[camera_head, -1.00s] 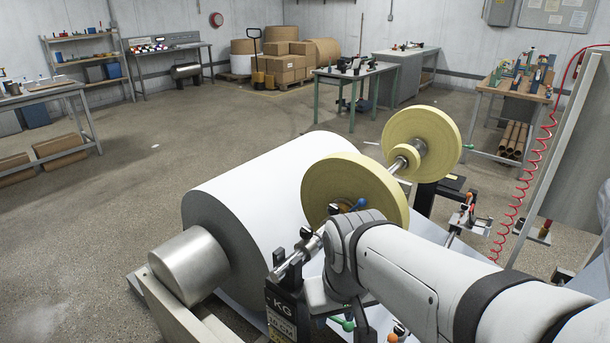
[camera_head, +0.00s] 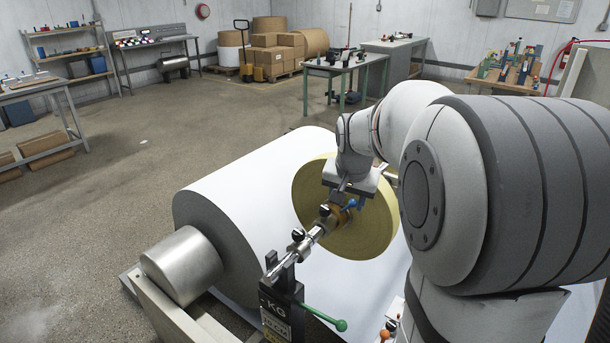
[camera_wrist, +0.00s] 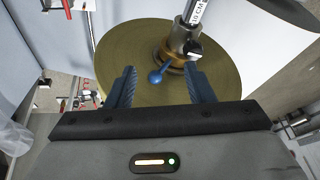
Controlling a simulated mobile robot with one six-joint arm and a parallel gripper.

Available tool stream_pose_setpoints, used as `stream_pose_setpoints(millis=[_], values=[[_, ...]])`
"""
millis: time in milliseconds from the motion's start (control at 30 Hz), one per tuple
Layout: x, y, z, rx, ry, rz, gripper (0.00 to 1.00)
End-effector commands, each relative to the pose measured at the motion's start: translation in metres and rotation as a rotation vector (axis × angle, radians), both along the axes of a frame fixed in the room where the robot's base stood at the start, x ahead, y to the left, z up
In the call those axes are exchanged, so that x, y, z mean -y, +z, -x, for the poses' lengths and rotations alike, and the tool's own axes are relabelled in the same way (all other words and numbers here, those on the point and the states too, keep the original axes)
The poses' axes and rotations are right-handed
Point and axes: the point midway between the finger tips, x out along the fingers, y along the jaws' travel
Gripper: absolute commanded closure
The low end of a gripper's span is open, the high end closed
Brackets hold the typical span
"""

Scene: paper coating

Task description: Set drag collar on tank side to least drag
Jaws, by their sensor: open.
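The drag collar (camera_wrist: 173,55), a brass-coloured ring with a blue ball-ended lever (camera_wrist: 157,76), sits on the steel shaft against the face of the yellow roll (camera_wrist: 120,60). In the head view the blue lever (camera_head: 350,205) shows partly below my wrist, beside the near yellow roll (camera_head: 372,228). My gripper (camera_wrist: 160,69) is open, its two blue ridged fingers on either side of the lever in the picture. I cannot tell whether they touch it. The head view hides most of the fingers, and no collar scale is readable.
A black stand (camera_head: 283,312) with a scale label holds the shaft's near end. A green-knobbed lever (camera_head: 325,317) sticks out beside it. The large white paper roll (camera_head: 250,190) lies close on the left. My arm hides the far yellow roll. Open floor (camera_head: 100,220) lies further left.

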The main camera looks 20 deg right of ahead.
Motion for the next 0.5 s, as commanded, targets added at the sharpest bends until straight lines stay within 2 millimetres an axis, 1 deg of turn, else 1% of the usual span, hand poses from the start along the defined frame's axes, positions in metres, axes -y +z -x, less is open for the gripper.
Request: stream_pose_setpoints(millis=[33,100,167,267,500], values=[[0.013,0.002,-0.013,0.010,-0.040,-0.005,0.52],[0.024,0.003,-0.024,0.024,-0.078,-0.010,0.52],[0.030,0.003,-0.031,0.032,-0.099,-0.013,0.52],[0.035,-0.003,-0.037,0.038,-0.112,-0.015,0.52],[0.039,-0.037,-0.050,0.034,-0.110,-0.015,0.52]])
